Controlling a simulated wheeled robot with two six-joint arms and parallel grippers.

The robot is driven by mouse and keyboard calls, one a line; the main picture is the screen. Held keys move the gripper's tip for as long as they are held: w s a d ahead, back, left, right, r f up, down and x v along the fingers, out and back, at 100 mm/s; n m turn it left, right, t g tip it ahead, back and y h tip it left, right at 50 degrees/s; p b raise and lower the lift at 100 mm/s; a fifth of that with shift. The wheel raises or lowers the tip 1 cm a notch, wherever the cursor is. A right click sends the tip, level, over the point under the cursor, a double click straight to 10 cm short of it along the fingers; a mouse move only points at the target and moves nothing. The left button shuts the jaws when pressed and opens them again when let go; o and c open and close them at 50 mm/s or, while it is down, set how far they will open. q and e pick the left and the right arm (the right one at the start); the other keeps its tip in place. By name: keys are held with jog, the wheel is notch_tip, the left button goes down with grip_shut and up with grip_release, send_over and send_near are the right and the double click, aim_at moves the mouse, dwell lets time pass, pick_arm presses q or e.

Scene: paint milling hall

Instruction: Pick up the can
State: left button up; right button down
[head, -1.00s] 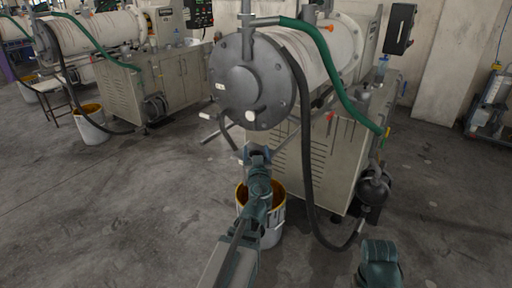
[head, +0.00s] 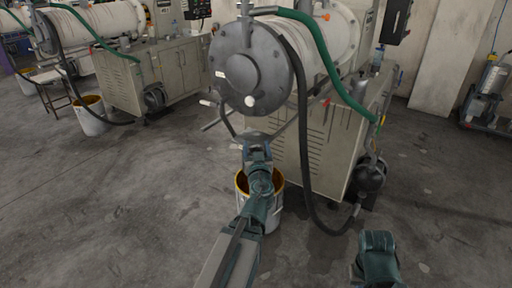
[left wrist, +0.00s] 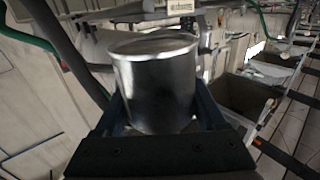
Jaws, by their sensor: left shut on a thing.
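The can (left wrist: 157,84) is a plain, shiny metal cylinder that fills the middle of the left wrist view. My left gripper (left wrist: 160,112) is shut on it, with one dark finger at each side of its wall. In the head view my left gripper (head: 257,150) is in front of the mill's round end and above a paint bucket. The can is small and hard to make out there, largely hidden by the gripper. My right gripper is not in view; only a part of my right arm shows at the bottom right.
The mill (head: 255,70) with its round grey end plate stands straight ahead on a beige cabinet (head: 320,150). A white bucket (head: 275,215) with a brown-stained rim is on the floor below my left arm. A black hose (head: 308,190) hangs beside it.

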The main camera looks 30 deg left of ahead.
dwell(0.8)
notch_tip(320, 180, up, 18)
jog(key=p, duration=1.8)
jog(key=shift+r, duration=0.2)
